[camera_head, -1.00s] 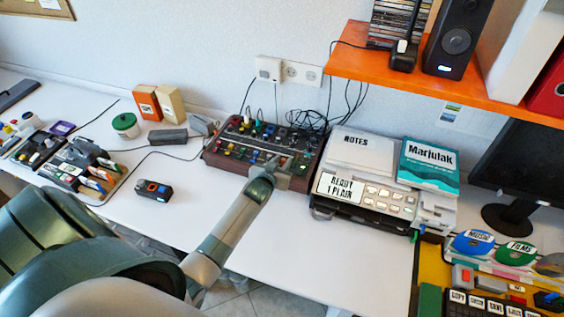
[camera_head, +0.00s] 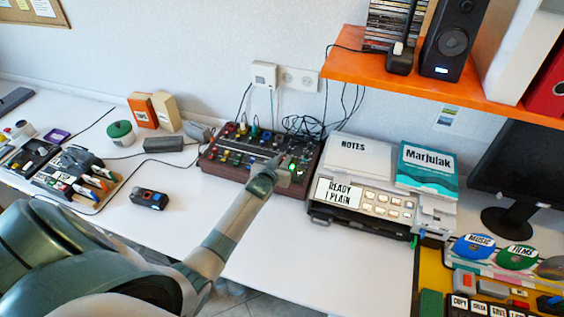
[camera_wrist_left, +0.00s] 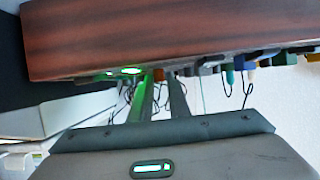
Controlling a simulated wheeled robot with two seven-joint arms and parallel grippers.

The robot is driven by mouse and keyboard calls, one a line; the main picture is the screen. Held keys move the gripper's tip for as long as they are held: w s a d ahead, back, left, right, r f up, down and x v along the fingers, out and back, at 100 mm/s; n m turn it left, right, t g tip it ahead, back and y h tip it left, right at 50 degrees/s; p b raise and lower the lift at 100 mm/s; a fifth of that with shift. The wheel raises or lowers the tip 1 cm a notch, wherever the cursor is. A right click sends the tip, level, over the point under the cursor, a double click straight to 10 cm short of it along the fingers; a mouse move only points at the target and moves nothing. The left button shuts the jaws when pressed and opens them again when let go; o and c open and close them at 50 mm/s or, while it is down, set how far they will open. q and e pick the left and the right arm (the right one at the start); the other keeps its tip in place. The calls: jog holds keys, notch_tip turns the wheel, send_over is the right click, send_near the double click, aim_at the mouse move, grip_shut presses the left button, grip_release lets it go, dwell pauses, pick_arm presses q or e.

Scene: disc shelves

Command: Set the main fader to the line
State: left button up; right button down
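The mixer (camera_head: 228,168), a dark box with wooden sides and several coloured knobs and sliders, stands against the wall on the white desk. My left gripper (camera_head: 290,170) is over its right part, and green lights show beside it. In the left wrist view, the mixer's wooden side (camera_wrist_left: 180,38) fills the top. The two fingers of my left gripper (camera_wrist_left: 160,95) reach to the mixer's edge near the green lights, with a narrow see-through gap between them. I cannot make out the main fader or its line; the gripper covers part of that area. My right gripper is not in view.
A printer-like machine (camera_head: 370,205) with a notes lid and a teal book (camera_head: 425,165) stands close to the mixer's right. Cables and plugs (camera_head: 300,125) rise behind it. A small black device (camera_head: 149,199) lies to the left. The desk in front is clear.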

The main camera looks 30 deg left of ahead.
pick_arm(q)
jog(key=shift+o, duration=1.2)
jog(key=shift+s, duration=0.1)
jog(key=b+v, duration=0.2)
jog(key=v, duration=1.5)
jog(key=shift+b, duration=0.4)
jog(key=shift+s+d+f, duration=0.1)
jog(key=shift+s+d, duration=0.05)
jog(key=shift+d, duration=0.05)
